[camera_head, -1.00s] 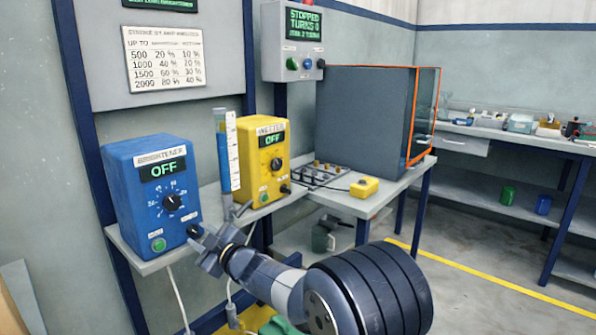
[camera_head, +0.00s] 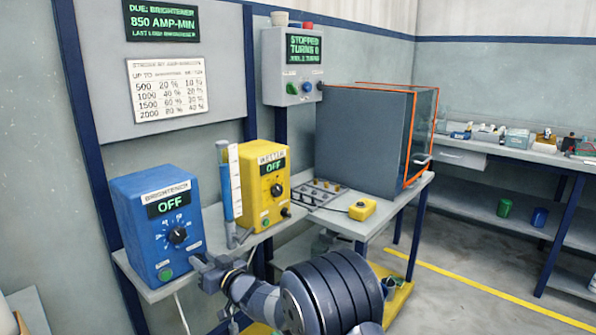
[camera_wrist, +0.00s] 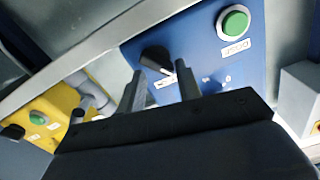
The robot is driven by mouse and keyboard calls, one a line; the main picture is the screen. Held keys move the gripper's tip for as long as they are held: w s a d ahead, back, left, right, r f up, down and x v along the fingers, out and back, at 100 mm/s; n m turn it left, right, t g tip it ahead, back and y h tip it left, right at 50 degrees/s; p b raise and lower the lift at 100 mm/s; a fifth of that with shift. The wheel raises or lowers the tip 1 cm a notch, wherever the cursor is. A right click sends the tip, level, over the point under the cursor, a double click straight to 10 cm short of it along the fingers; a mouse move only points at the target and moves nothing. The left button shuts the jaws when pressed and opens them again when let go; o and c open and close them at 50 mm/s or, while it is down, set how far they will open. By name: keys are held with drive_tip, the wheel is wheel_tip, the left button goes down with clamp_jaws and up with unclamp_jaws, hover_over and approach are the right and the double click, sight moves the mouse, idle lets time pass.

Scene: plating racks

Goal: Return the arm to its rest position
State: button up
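My gripper (camera_wrist: 160,68) shows two dark fingers with a gap between them in the wrist view and holds nothing. It is close to the front of the blue brightener box (camera_wrist: 190,45), near a black switch (camera_wrist: 154,58) and a green button (camera_wrist: 233,23). In the head view my gripper (camera_head: 203,264) is at the lower right corner of the blue brightener box (camera_head: 140,230), whose display reads OFF. My arm is low at the bottom centre, bent and reaching out to the left. Whether the fingers touch the switch cannot be told.
The yellow wetter box (camera_head: 262,165), reading OFF, and a measuring tube (camera_head: 228,185) stand on the shelf (camera_head: 150,290). A grey cabinet (camera_head: 360,140) and a small yellow box (camera_head: 362,209) are on the bench behind. Open floor (camera_head: 475,265) lies at right.

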drive_tip(key=m+p, duration=0.1)
drive_tip(key=p, duration=0.1)
drive_tip(key=m+p, duration=0.2)
drive_tip(key=shift+w+d+r+m, duration=0.15)
drive_tip(key=shift+m, duration=0.15)
drive_tip(key=shift+v, duration=2.3)
drive_tip(key=shift+f, duration=0.25)
